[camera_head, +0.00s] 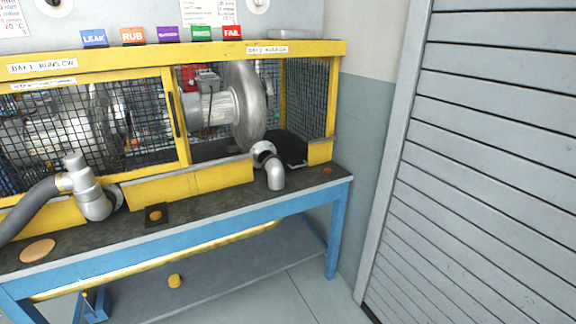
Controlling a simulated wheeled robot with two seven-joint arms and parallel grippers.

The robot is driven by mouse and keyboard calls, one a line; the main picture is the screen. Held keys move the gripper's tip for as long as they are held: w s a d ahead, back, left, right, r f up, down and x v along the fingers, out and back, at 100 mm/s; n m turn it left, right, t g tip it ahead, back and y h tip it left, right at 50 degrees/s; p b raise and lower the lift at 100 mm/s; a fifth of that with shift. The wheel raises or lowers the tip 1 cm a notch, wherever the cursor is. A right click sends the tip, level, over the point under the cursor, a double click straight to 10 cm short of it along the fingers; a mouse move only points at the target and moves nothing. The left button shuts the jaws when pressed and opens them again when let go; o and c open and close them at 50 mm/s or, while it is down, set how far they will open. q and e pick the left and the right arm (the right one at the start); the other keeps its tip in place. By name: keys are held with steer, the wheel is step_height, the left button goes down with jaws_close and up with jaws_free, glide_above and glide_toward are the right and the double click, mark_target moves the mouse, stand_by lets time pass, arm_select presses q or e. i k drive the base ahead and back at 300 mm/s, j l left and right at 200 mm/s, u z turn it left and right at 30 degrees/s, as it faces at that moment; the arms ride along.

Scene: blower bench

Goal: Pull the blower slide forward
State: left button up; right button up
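A silver blower (241,106) with a round housing and a motor sits inside the right bay of the yellow cage. The bay's front is open there. A dark flat surface (292,146), possibly part of the slide, lies low beside the blower; most of it is hidden behind the yellow front panel. A silver pipe elbow (274,172) sticks out of the bay's front and bends down over the bench top. I cannot tell whether it joins the blower. Neither of my grippers is in view.
The yellow cage (190,183) stands on a blue bench (339,215). A grey hose with a silver fitting (90,194) stands at the left bay. A small black plate with an orange button (156,214) and an orange disc (38,250) lie on the bench. A grey shutter (490,150) is at right.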

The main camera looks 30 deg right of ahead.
mark_target(244, 103)
steer(key=i+l+u, duration=0.1)
steer(key=l, duration=0.25)
steer(key=i+l+u, duration=0.1)
steer(key=l, duration=0.3)
steer(key=i+l, duration=0.2)
steer(key=l, duration=0.2)
steer(key=i+l+u, duration=0.15)
steer(key=l, duration=0.2)
steer(key=i+l+u, duration=0.1)
steer(key=l, duration=0.3)
